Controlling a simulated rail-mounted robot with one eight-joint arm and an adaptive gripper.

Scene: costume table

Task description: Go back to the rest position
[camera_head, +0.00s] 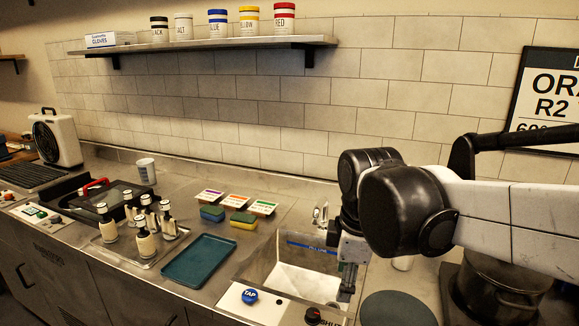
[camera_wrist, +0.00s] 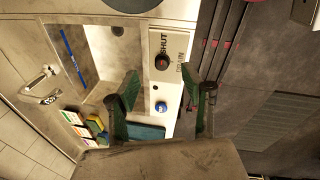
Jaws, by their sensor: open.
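My gripper (camera_head: 347,285) hangs above the right edge of the sink in the head view, pointing down, with my arm reaching in from the right. In the wrist view my gripper (camera_wrist: 165,100) shows two dark green fingers spread apart with nothing between them. Beyond the fingers are the blue TAP knob (camera_wrist: 160,107) and the dark SHUT knob (camera_wrist: 162,62) on the white panel. The TAP knob also shows in the head view (camera_head: 249,296), as does the SHUT knob (camera_head: 313,315).
The sink (camera_head: 300,278) lies beside my gripper, with a faucet (camera_head: 320,213) behind it. A dark teal tray (camera_head: 199,261), sponges (camera_head: 243,220) and a tray of pump bottles (camera_head: 146,243) stand left. A shelf (camera_head: 220,44) with canisters runs above.

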